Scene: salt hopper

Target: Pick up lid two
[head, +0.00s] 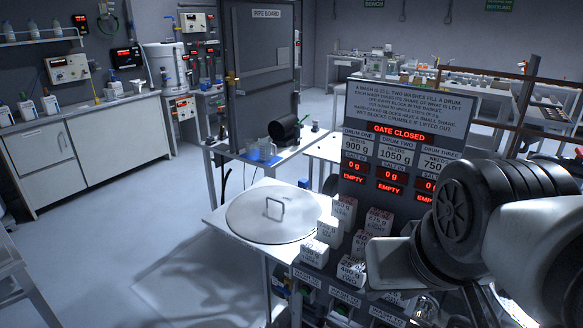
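A large round grey metal lid (245,221) with a raised loop handle (275,207) lies flat on a small white table (212,217) in the middle of the head view. No number shows on it, so I cannot tell if it is lid two. My arm comes in from the right, in front of the sign board. A pale flat part at its end may belong to my gripper (390,264); it is to the right of the lid and apart from it in the picture. I cannot make out fingertips or anything held.
White labelled blocks (327,232) stand close to the lid's right side. Behind them is a sign board (405,128) reading "GATE CLOSED". A tall dark pipe board (264,80) and a bench with a black cylinder (284,128) stand behind the lid. The floor to the left is open.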

